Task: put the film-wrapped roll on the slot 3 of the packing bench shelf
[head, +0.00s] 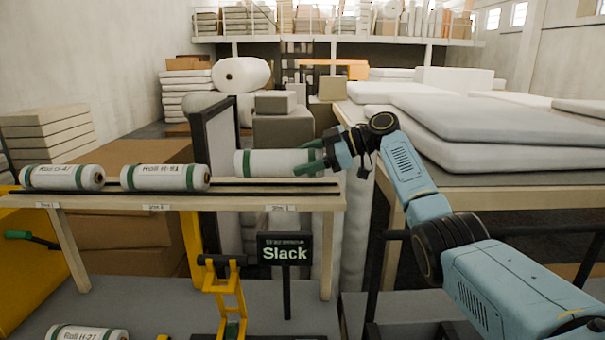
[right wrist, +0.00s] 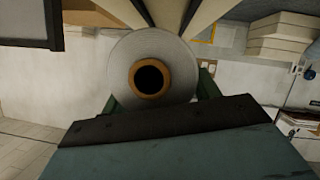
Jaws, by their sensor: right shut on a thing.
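A white roll with a green band (head: 262,163) lies level over the right end of the packing bench shelf (head: 225,202), above the third slot label (head: 281,208). I cannot tell whether it rests on the dark rails or hangs just above them. My right gripper (head: 310,164) is shut on its right end. In the right wrist view the roll (right wrist: 119,68) shows end-on, with a brown core, between the green fingers. Two labelled rolls lie on the shelf, one at the left end (head: 62,177) and one above the middle label (head: 165,177). My left gripper is not in view.
A dark-framed panel (head: 222,140) stands close behind the held roll. A black "Slack" sign (head: 285,249) stands in front of the shelf. Another roll (head: 88,333) lies low at the bottom left. A table with white pads (head: 480,130) is at the right.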

